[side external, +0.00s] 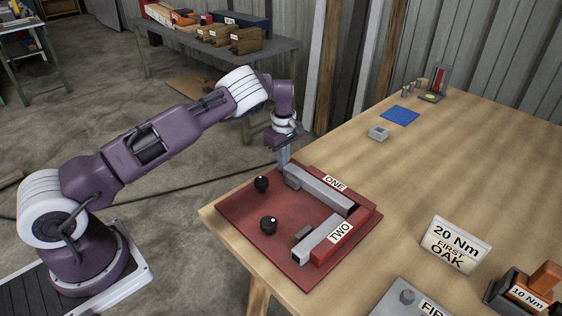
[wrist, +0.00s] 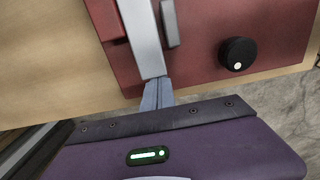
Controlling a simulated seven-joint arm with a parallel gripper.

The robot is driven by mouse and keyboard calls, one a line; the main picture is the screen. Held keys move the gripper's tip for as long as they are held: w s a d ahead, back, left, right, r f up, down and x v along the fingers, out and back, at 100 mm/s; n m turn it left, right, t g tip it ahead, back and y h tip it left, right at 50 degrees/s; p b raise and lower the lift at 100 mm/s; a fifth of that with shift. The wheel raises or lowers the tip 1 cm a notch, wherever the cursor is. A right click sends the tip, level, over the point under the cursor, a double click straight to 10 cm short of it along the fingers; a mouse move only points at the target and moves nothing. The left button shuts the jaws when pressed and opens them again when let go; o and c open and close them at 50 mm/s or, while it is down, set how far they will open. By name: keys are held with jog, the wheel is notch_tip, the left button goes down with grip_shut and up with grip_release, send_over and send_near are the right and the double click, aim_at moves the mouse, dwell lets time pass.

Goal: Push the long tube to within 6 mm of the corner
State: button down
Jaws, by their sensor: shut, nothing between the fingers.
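The long grey tube (side external: 322,191) lies on the red plate (side external: 245,212) along the red wall marked ONE. Its far end is near the corner (side external: 373,212) where the walls ONE and TWO meet; I cannot tell the exact gap. My gripper (side external: 285,166) is shut and empty, pointing down at the tube's near end. In the wrist view the closed fingertips (wrist: 158,84) are right at the end of the tube (wrist: 144,38); they seem to touch it, but I cannot be sure. The corner is out of the wrist view.
A second, shorter grey tube (side external: 319,240) lies along wall TWO (side external: 341,233). A small grey block sits beside each tube; one shows in the wrist view (wrist: 170,24). Two black knobs (side external: 262,184) (side external: 268,224) stand on the plate. The table behind wall ONE is clear nearby.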

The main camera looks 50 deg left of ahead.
jog(key=shift+d, duration=0.9)
